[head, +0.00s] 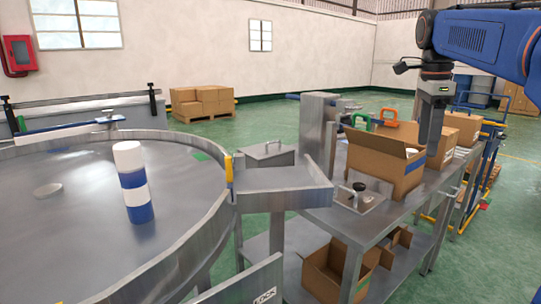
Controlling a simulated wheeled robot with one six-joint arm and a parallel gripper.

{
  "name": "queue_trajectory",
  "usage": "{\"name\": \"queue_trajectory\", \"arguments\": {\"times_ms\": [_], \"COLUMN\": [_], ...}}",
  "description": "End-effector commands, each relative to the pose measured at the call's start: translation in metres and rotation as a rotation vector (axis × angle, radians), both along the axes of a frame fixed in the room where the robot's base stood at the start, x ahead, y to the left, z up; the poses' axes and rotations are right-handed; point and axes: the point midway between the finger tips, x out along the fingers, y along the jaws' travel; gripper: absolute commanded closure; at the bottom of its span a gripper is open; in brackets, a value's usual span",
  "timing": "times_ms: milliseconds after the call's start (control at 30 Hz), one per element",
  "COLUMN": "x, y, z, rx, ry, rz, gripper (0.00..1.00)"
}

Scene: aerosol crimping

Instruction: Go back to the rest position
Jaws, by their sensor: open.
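My blue arm enters from the top right and its wrist points down. My gripper (431,148) hangs at the right, by the open cardboard box (385,165) on the steel workbench (405,207). Nothing shows held in it. Its fingertips are small and partly lost against the boxes, so I cannot tell whether they touch anything. A white and blue aerosol can (137,190) stands upright on the round steel turntable (75,225) at the left.
A steel chute (283,180) joins the turntable to the bench. A metal press stand (319,125), a small black-knobbed fixture (358,195) and another carton (462,128) are on the bench. Boxes sit on the lower shelf. Stacked cartons (202,98) stand on a pallet behind. Green floor is open beyond.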

Motion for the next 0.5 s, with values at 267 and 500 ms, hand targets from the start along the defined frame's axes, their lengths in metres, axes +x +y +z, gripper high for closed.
{"name": "queue_trajectory", "arguments": {"times_ms": [267,500], "x": [-0.067,-0.124], "y": [0.036,0.062], "z": [-0.052,-0.111], "rx": [-0.029,-0.084], "ry": [-0.061,-0.110], "rz": [0.483,0.899], "gripper": [0.44,0.44]}}
